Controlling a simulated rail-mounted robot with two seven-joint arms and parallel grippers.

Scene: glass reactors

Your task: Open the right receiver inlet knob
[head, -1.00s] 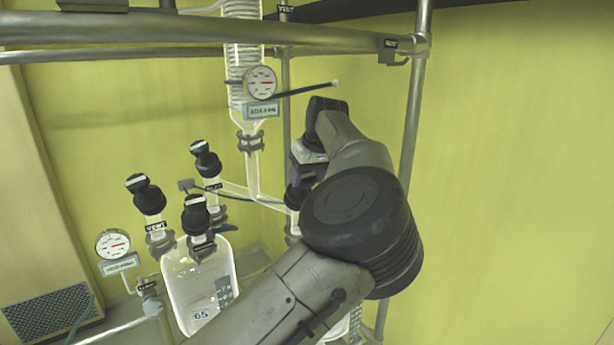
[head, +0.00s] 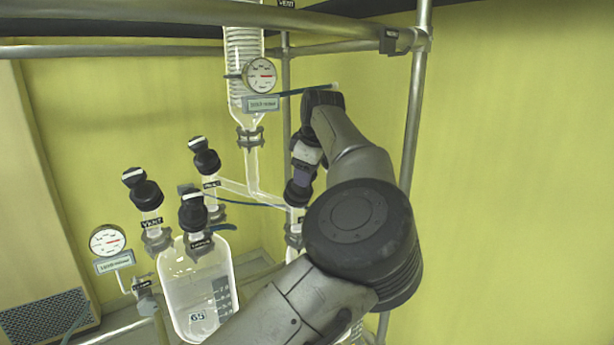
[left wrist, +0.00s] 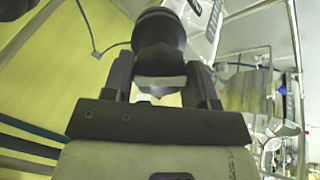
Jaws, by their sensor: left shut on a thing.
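A black knob (head: 297,193) sits on a glass neck (head: 294,226), right of the main glass vessel in the head view. My left gripper (head: 303,172) reaches down onto this knob from above. In the left wrist view the dark round knob (left wrist: 158,38) sits between the two fingers of my left gripper (left wrist: 160,80), which are shut on it. My forearm and wrist hide much of the glassware below and behind it in the head view. I cannot read a label that names this knob. My right gripper is not in view.
A glass vessel (head: 190,282) with several black-capped necks stands at left. A coiled glass column (head: 243,60) with a gauge (head: 259,75) rises behind. Metal frame bars (head: 411,130) cross the top and stand just right of my arm. The right side shows bare yellow wall.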

